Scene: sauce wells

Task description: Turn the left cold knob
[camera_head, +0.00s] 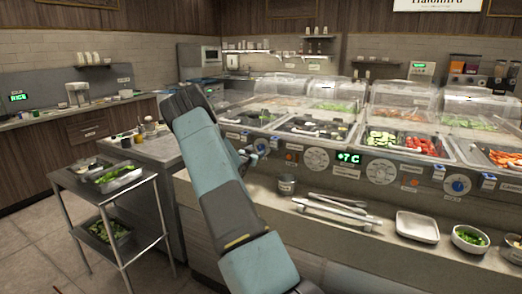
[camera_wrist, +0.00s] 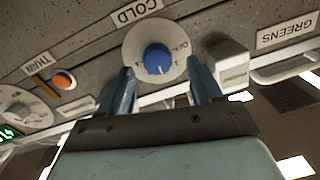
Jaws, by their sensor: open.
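The left cold knob is a round blue knob (camera_wrist: 157,59) on a pale dial plate, below a COLD label (camera_wrist: 136,12) in the wrist view. In the head view the blue knob (camera_head: 262,146) sits on the counter's front panel, just right of my arm. My gripper (camera_wrist: 163,84) is open, with one blue finger on each side of the knob in the picture. In the head view my gripper (camera_head: 249,157) is partly hidden by my arm.
In the wrist view a grey block (camera_wrist: 228,60) stands close right of the right finger, near a GREENS label (camera_wrist: 286,32). An orange switch (camera_wrist: 64,83) is at left.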

